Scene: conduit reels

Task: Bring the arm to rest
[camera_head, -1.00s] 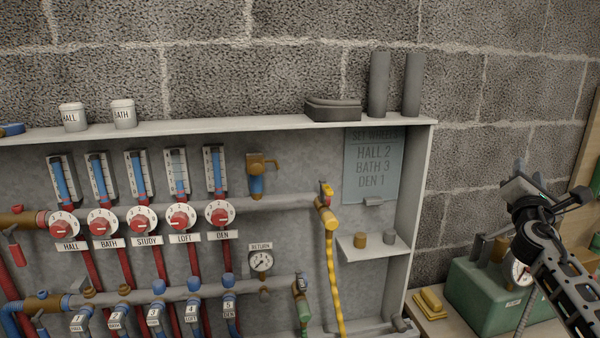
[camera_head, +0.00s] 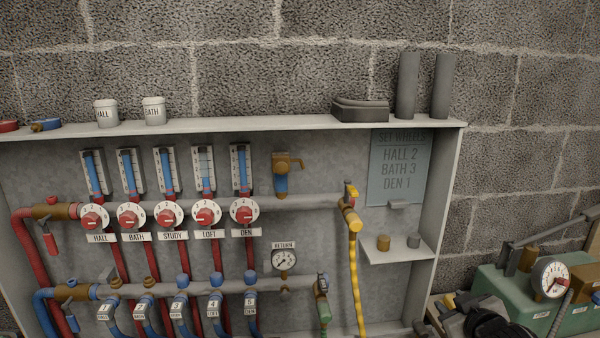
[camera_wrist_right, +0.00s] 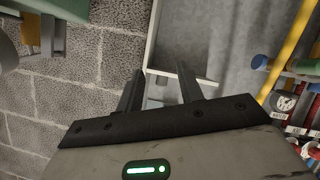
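My right gripper (camera_head: 446,309) is low at the bottom edge of the head view, right of the manifold cabinet and in front of the green pump box. Its arm is mostly cut off below. In the right wrist view the gripper's two dark fingers (camera_wrist_right: 160,72) stand apart with nothing between them. My left gripper is not in view.
The grey cabinet (camera_head: 453,150) holds several red dials, gauges and a yellow hose (camera_head: 355,270). Its top shelf (camera_head: 250,124) carries two white pots and a dark case (camera_head: 360,110). The green box (camera_head: 500,282) with a gauge (camera_head: 552,278) is close to the right gripper.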

